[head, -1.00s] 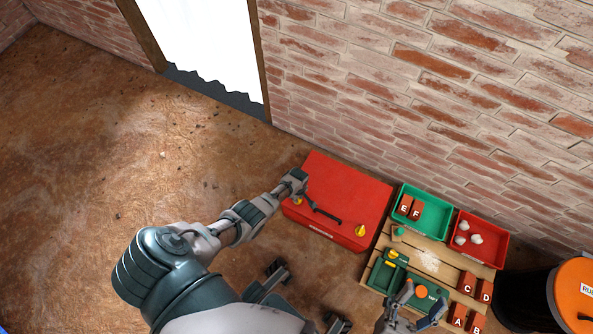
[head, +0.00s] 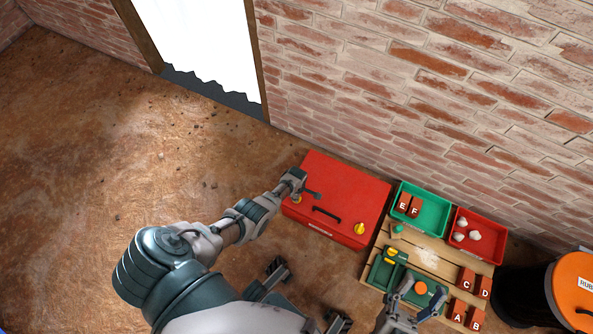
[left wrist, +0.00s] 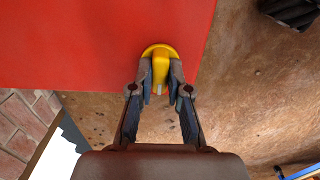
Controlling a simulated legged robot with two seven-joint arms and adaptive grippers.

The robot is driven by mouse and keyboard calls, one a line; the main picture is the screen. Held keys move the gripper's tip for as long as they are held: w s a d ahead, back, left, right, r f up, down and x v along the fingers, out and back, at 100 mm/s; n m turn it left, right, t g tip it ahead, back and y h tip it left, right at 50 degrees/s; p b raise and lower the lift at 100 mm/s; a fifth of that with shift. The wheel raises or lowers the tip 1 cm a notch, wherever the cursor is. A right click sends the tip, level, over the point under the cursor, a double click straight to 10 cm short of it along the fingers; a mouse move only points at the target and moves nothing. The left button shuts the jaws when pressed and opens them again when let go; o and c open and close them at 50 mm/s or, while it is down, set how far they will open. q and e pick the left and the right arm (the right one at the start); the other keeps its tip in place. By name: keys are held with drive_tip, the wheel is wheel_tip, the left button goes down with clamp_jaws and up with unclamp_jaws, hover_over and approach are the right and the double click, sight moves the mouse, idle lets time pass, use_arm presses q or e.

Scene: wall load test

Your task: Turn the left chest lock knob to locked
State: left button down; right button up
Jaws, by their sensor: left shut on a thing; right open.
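The red chest (head: 342,198) lies on the floor against the brick wall, with a black handle (head: 326,215) on its front part. Its left yellow lock knob (head: 297,199) is mostly covered by my left gripper (head: 300,192) in the head view. In the left wrist view, my left gripper (left wrist: 160,88) is shut on the left knob (left wrist: 159,52), one finger on each side of its yellow grip. The right yellow knob (head: 360,229) is free at the chest's right end. My right gripper (head: 420,303) is open over the near edge of the wooden pallet, away from the chest.
The wooden pallet (head: 428,258) right of the chest holds a green tray (head: 434,212), a red tray (head: 490,244) with white balls, and several lettered bricks (head: 467,279). An orange-topped drum (head: 575,290) stands far right. The floor at left is clear.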

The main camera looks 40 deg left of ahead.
use_arm(q)
drive_tip(key=shift+d, duration=0.15)
drive_tip(key=c, duration=1.1)
unclamp_jaws()
drive_tip(key=shift+f, duration=0.1)
drive_tip(key=shift+w+r, duration=0.1)
drive_tip(key=shift+r, duration=0.1)
wheel_tip(320, 180, up, 12)
drive_tip(key=shift+f, duration=0.25)
